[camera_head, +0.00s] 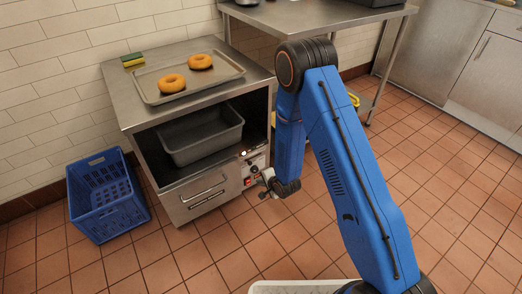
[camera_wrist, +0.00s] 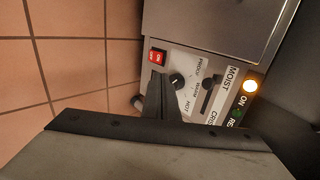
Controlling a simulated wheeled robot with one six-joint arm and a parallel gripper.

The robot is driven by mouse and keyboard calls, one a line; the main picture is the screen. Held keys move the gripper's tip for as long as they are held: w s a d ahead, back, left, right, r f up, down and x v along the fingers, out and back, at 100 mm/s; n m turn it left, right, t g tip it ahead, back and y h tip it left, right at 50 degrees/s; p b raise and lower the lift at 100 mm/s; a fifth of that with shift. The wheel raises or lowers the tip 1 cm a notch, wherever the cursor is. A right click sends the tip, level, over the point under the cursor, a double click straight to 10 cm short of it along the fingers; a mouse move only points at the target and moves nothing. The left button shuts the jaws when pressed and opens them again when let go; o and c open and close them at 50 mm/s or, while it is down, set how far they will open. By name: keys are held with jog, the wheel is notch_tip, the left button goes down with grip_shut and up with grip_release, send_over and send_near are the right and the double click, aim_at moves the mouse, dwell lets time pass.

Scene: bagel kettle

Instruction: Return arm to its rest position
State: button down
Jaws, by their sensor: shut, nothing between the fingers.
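My blue arm (camera_head: 350,165) is raised and bent at the right of the head view, its forearm hanging down. My gripper (camera_head: 266,184) is low, in front of the steel cabinet's control panel (camera_head: 256,168). In the wrist view my gripper (camera_wrist: 158,92) points at the panel, its fingers shut with nothing between them. The panel shows a red switch (camera_wrist: 157,57), a black knob (camera_wrist: 177,81), a slider (camera_wrist: 207,97) and a lit amber lamp (camera_wrist: 250,86). I cannot tell whether the fingers touch the panel.
The steel cabinet (camera_head: 190,205) holds a grey bin (camera_head: 203,138). On its top are a tray (camera_head: 222,83) with two bagels (camera_head: 172,83) and a sponge (camera_head: 132,60). A blue crate (camera_head: 106,195) stands at left. A steel table (camera_head: 330,15) is behind. Tiled floor at right is clear.

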jog(key=w+d+r+n+h, duration=0.1)
jog(key=d+r, duration=0.3)
jog(key=r, duration=0.4)
jog(key=w+d+r+n+h, duration=0.1)
jog(key=d+r+n, duration=0.15)
jog(key=r, duration=0.55)
jog(key=s+d+r+n+h, duration=0.1)
jog(key=s+d+r, duration=0.2)
jog(key=d+r, duration=0.4)
jog(key=s+d+r+n+h, duration=0.1)
jog(key=s+d+r, duration=0.25)
jog(key=r, duration=0.65)
jog(key=s+d+r+n+g, duration=0.1)
jog(key=s+d+r, duration=0.3)
jog(key=s+r, duration=0.25)
jog(key=s+d+r+n+g, duration=0.1)
jog(key=s+d+r+n, duration=0.1)
jog(key=s+d+r, duration=0.4)
jog(key=s+d+r+n, duration=0.1)
jog(key=s+r, duration=0.1)
jog(key=s, duration=0.8)
jog(key=s+d+r+n+h, duration=0.1)
jog(key=s+r, duration=0.1)
jog(key=s, duration=0.8)
jog(key=shift+d+n+g, duration=0.35)
jog(key=shift+g, duration=0.05)
